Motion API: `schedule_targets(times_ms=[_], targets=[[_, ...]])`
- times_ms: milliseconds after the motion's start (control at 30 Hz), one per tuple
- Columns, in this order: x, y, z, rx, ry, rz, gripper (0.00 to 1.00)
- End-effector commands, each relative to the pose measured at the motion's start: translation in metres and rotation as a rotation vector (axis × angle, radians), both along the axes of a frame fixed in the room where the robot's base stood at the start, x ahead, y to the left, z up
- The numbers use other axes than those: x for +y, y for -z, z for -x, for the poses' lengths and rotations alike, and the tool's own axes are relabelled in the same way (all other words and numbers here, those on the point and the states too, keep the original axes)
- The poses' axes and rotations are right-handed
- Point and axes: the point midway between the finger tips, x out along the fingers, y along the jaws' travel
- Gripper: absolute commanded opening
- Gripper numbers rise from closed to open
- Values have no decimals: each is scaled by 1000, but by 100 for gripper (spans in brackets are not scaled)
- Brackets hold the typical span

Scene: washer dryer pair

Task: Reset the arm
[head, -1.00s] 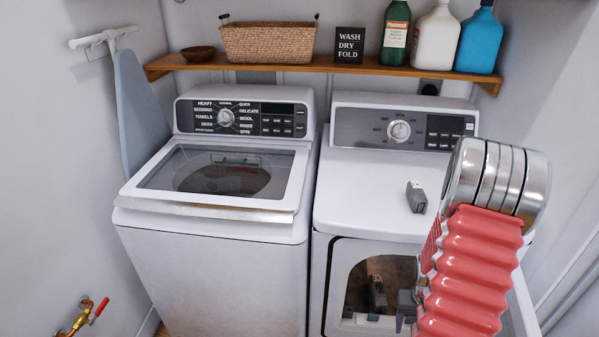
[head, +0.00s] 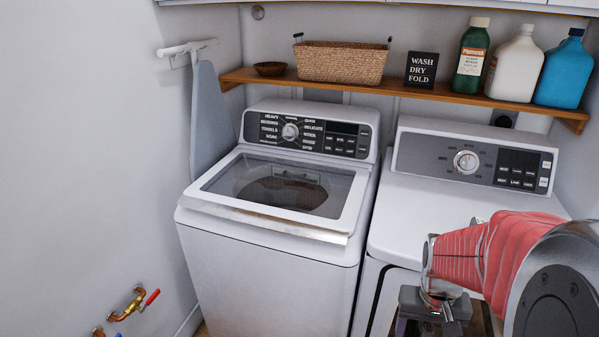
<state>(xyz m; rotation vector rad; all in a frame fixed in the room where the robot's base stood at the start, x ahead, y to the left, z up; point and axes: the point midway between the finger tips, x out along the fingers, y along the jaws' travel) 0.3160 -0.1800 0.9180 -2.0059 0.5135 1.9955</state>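My arm, with red ribbed sleeves and metal joints, reaches in from the lower right in front of the dryer (head: 405,215). My gripper (head: 428,318) is the grey part at the end, low in front of the dryer's front. It is partly cut off by the bottom edge, and its fingertips are not clear, so I cannot tell whether it is open or shut. No held object is visible. The white washer (head: 268,265) stands to the left, its glass lid (head: 285,187) down.
A wooden shelf (head: 340,87) above holds a wicker basket (head: 341,62), a bowl (head: 269,69), a sign (head: 421,69) and several bottles, including a green one (head: 471,55). An ironing board (head: 209,120) hangs at left. Pipe valves (head: 135,303) stick out at lower left.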

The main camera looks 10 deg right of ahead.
Motion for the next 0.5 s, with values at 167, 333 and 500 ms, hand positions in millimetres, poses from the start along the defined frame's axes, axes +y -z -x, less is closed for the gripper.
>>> schedule_targets(times_ms=[167,333,500], targets=[[33,-30,2,-43,-51,1,67],[62,-55,6,-92,-103,4,67],[90,-79,9,-156,-162,10,67]])
